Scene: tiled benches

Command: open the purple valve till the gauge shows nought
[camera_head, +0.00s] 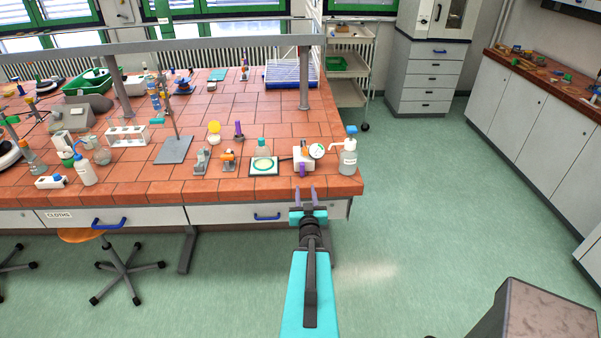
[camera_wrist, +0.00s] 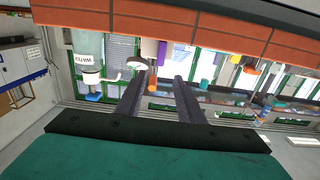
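The purple valve (camera_head: 302,170) is on the front of a small white unit (camera_head: 297,155) near the bench's front right corner. The round white gauge (camera_head: 316,151) sits at the unit's right side; its needle is too small to read. In the wrist view, which is upside down, the gauge (camera_wrist: 137,64) and the purple valve (camera_wrist: 161,53) show beyond the fingers. My gripper (camera_head: 306,190) is in front of the bench edge, just short of the valve. Its two dark fingers (camera_wrist: 158,82) are apart with nothing between them.
A wash bottle with a blue cap (camera_head: 348,158) stands close to the right of the gauge. A flask on a plate (camera_head: 263,166) and small clamps (camera_head: 229,161) stand to the left. The green floor right of the bench (camera_head: 440,220) is clear.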

